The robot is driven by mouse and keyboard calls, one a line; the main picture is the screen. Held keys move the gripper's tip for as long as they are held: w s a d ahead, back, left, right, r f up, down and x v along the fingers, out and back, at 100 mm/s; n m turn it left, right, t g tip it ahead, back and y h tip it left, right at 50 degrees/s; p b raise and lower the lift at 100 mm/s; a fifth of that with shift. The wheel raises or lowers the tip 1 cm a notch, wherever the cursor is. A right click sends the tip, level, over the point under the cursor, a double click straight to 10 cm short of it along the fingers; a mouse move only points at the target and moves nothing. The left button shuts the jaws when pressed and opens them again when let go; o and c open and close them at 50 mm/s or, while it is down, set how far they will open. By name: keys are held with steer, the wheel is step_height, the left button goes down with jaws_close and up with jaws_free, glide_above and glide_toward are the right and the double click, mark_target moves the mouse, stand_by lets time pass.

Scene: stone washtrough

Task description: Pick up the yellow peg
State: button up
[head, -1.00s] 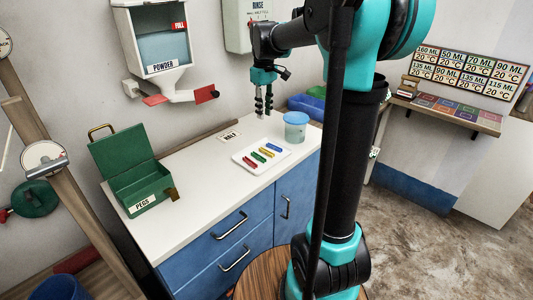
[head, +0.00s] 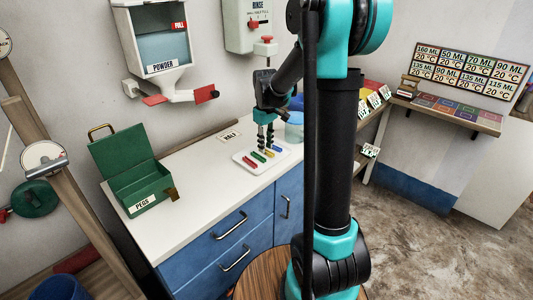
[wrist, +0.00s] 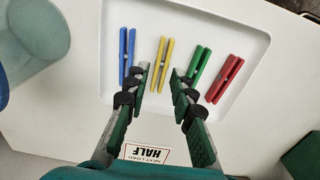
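The yellow peg (wrist: 159,60) lies on the white tray (wrist: 215,22) between the blue peg (wrist: 127,54) and the green peg (wrist: 200,66). The red peg (wrist: 224,78) lies beyond the green one. My gripper (wrist: 160,74) is open and empty, its fingertips on either side of the yellow peg's near end in the wrist view. How high they are above it I cannot tell exactly. In the head view my gripper (head: 265,146) points down over the tray (head: 243,158) and partly hides the pegs.
An open green PEGS box (head: 135,182) stands at the counter's left. A POWDER dispenser (head: 165,68) hangs on the wall. The counter between box and tray is clear.

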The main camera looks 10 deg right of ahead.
steer(key=shift+f, duration=0.75)
steer(key=shift+c, duration=0.5)
steer(key=c, duration=0.4)
steer(key=shift+r, duration=0.1)
